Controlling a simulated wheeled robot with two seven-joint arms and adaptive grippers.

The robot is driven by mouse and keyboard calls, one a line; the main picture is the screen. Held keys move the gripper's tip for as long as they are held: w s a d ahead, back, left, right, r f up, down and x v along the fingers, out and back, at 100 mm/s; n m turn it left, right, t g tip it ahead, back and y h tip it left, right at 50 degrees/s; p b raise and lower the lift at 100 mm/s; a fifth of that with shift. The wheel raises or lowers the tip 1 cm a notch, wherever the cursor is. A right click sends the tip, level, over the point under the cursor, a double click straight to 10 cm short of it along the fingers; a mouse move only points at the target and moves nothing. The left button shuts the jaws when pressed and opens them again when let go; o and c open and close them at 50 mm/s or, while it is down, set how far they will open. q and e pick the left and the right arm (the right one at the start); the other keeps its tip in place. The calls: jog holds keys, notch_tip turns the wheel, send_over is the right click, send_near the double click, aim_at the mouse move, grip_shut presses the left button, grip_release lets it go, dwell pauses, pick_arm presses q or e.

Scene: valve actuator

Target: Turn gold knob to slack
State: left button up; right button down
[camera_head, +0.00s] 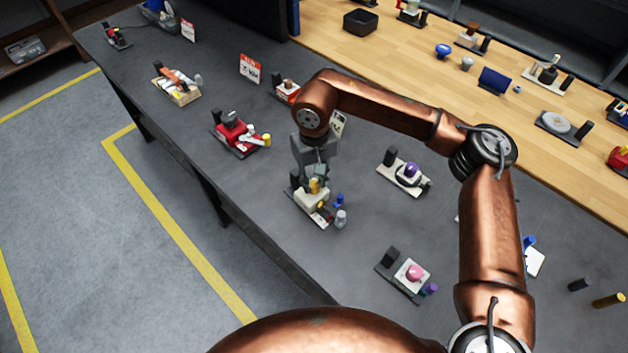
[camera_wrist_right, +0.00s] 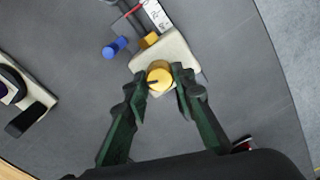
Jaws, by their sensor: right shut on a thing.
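The gold knob (camera_wrist_right: 159,78) sits on a cream valve body (camera_wrist_right: 178,56) and has a dark pointer mark on it. In the head view the gold knob (camera_head: 314,186) shows just below my right gripper (camera_head: 317,176). In the right wrist view my right gripper (camera_wrist_right: 160,84) has its two green fingers on either side of the knob, shut on it. The cream body (camera_head: 311,200) stands on a dark base on the grey table. The knob's far side and any scale beneath it are hidden. My left gripper is not in view.
A blue knob (camera_wrist_right: 115,48) lies close beside the cream body. On the grey table (camera_head: 250,195) stand a red valve unit (camera_head: 232,132), a purple-knob unit (camera_head: 407,172) and a pink-knob unit (camera_head: 412,272). A wooden bench (camera_head: 400,50) with more devices runs behind.

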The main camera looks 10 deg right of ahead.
aim_at(315, 184)
jog(key=shift+f, duration=0.1)
jog(key=c, duration=1.6)
grip_release()
notch_tip(315, 184, up, 12)
jog(key=shift+r, duration=0.1)
